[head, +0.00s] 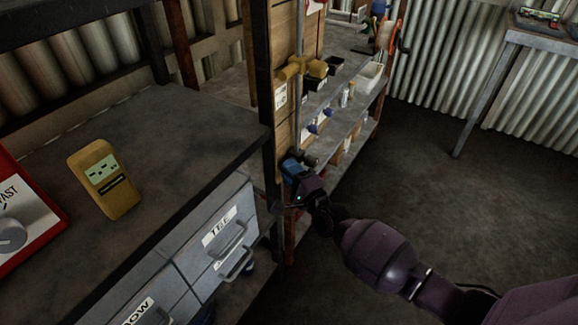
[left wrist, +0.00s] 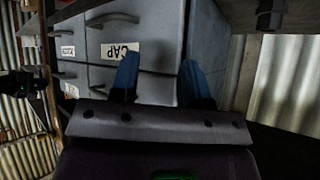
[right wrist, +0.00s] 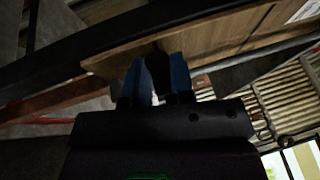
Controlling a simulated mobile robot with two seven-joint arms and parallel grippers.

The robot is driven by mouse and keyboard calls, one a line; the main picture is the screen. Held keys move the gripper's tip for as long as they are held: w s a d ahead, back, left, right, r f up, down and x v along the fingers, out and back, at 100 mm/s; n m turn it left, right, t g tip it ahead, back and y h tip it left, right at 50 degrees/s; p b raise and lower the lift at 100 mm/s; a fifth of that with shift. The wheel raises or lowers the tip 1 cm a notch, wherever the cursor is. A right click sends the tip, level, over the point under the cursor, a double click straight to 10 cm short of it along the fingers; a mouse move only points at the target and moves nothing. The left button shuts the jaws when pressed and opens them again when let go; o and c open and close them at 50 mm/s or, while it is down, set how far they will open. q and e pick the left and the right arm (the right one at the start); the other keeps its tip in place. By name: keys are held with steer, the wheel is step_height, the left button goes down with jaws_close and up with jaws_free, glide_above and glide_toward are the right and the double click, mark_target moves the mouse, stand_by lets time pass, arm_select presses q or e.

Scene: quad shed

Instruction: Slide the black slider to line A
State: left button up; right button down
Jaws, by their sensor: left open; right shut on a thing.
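My right gripper (head: 291,170) is at the lower end of an upright wooden board (head: 283,130) beside the shelves. In the right wrist view, its blue fingers (right wrist: 157,80) are close together on a dark piece, the black slider (right wrist: 157,64), against the wooden board (right wrist: 215,45). In the head view the slider is hidden by the gripper. I cannot make out line A.
A yellow valve (head: 303,67) on a vertical pipe is above my right gripper. A workbench (head: 200,112) carries a yellow meter (head: 104,178) and a red panel (head: 22,215). Loaded shelves (head: 345,125) stand behind the board.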

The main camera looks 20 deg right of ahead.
steer(key=shift+f, duration=0.1)
steer(key=c, duration=1.1)
jaws_free()
steer(key=shift+o, duration=0.7)
steer(key=v, duration=1.1)
steer(key=shift+p, duration=0.35)
